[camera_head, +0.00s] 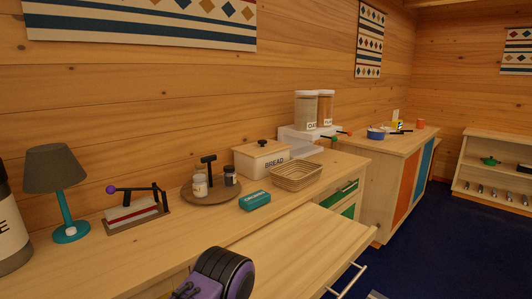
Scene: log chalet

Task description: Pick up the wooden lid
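The wooden lid (258,149) is light brown with a small dark knob on top. It sits on the cream bread box (272,166), which has "BREAD" written on its front and stands on the wooden counter near the log wall. No gripper touches the lid. No gripper fingers can be made out in the head view. A purple and black rounded part (224,272) shows at the bottom edge, well in front of the box; I cannot tell whether it belongs to my arm.
A wicker basket (297,175) stands right of the box, a teal packet (255,200) in front. A round tray (211,194) with jars is to the left, with a stapler-like press (134,211) and lamp (57,180) further left. A pale wooden surface (300,240) juts out in front.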

